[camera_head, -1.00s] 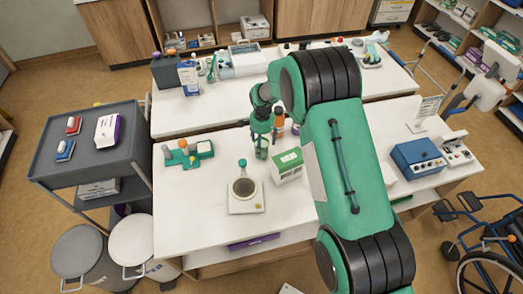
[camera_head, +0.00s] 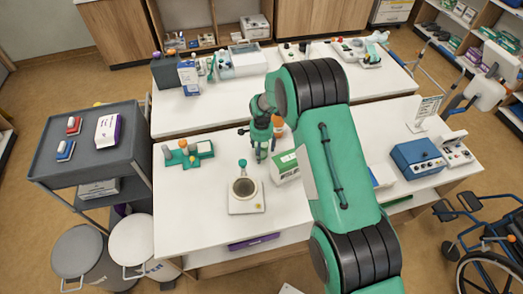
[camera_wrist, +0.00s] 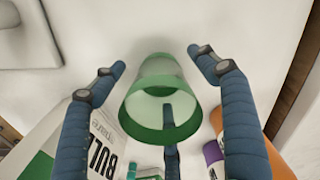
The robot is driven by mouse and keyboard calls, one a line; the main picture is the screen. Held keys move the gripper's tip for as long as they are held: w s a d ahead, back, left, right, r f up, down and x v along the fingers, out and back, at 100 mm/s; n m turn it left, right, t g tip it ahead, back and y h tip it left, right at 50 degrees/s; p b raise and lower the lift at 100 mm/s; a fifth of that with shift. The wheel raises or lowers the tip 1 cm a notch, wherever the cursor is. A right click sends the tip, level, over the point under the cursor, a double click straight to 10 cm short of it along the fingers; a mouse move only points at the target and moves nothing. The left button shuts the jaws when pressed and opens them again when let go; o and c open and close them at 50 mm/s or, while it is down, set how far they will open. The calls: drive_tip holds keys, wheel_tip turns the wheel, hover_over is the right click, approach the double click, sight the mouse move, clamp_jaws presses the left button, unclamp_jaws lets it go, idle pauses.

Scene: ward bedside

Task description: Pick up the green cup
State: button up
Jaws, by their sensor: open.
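The green cup (camera_wrist: 160,100) is translucent, and its open rim faces the camera in the wrist view. It lies between the spread blue fingers of my gripper (camera_wrist: 158,60). Its sides look clear of the left and right fingers. A third, dark finger shows through or in front of the near rim; I cannot tell whether it touches. In the head view my gripper (camera_head: 261,152) is low over the middle of the front white table (camera_head: 200,228), and I cannot pick out the cup there. My gripper is open and holds nothing.
A white and green box (camera_head: 286,166) stands close to the gripper's right. An orange bottle (camera_head: 278,124) is just behind, and a purple-topped item (camera_wrist: 213,153) is near the right finger. A scale with a round dish (camera_head: 245,205) sits in front. The table's front left is clear.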

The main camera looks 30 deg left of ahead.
drive_tip(key=c, duration=1.3)
drive_tip(key=shift+c, duration=0.2)
drive_tip(key=shift+r, duration=0.15)
wheel_tip(320, 180, up, 10)
idle(0.5)
